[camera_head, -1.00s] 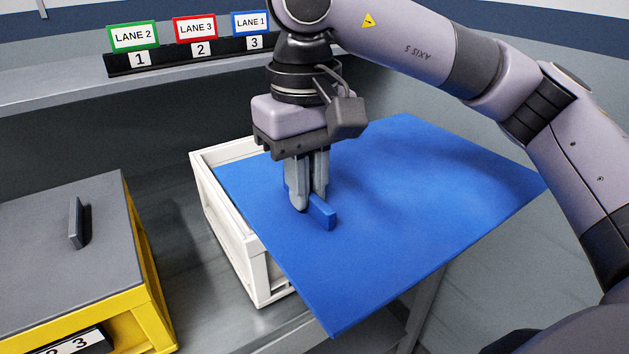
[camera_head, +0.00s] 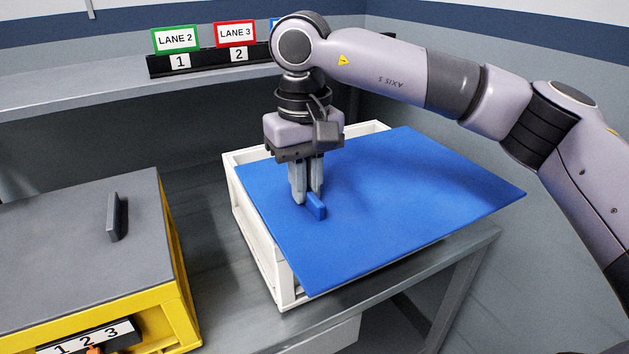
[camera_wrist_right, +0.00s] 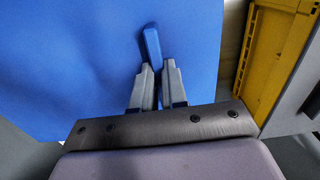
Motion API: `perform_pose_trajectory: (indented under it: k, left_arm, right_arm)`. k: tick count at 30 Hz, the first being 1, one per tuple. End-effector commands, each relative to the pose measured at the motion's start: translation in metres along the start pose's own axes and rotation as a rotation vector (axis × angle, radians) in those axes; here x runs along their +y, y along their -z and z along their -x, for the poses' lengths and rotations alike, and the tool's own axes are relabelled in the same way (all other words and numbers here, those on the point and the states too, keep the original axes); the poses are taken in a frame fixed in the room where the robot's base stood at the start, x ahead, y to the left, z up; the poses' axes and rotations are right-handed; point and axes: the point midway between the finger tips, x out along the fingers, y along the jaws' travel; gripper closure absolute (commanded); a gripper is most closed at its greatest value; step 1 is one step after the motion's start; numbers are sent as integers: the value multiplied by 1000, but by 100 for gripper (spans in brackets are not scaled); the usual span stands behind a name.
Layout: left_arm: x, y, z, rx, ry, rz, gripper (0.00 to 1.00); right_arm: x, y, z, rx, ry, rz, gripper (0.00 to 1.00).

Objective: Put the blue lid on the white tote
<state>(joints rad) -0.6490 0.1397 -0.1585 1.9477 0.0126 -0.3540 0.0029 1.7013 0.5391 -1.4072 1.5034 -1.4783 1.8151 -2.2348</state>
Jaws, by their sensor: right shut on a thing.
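The blue lid (camera_head: 400,190) is a flat panel with a small upright blue handle (camera_head: 317,207). My right gripper (camera_head: 308,200) is shut on that handle, and the handle also shows between the fingers in the right wrist view (camera_wrist_right: 151,45). The white tote (camera_head: 262,243) stands on the grey bench beneath the lid. Its left wall and part of its back rim show, while the lid hides its inside. The lid is shifted to the right of the tote and overhangs it there. I cannot tell whether lid and rim touch. My left gripper is not in view.
A yellow box (camera_head: 150,320) with a grey top and upright handle (camera_head: 114,217) stands left of the tote, with a numbered plate on its front. A shelf (camera_head: 80,85) with lane signs (camera_head: 235,35) runs behind. A strip of bare bench (camera_head: 215,255) lies between box and tote.

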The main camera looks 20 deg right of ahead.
Motion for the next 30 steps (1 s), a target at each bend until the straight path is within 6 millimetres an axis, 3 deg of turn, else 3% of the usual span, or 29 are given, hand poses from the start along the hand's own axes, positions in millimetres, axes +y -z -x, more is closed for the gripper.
perform_pose_trajectory:
  k: [19, 30]
  left_arm:
    - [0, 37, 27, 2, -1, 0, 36]
    - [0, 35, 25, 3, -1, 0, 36]
  right_arm:
    - [0, 63, 5, 0, -2, 0, 100]
    - [0, 97, 2, 2, -2, -1, 100]
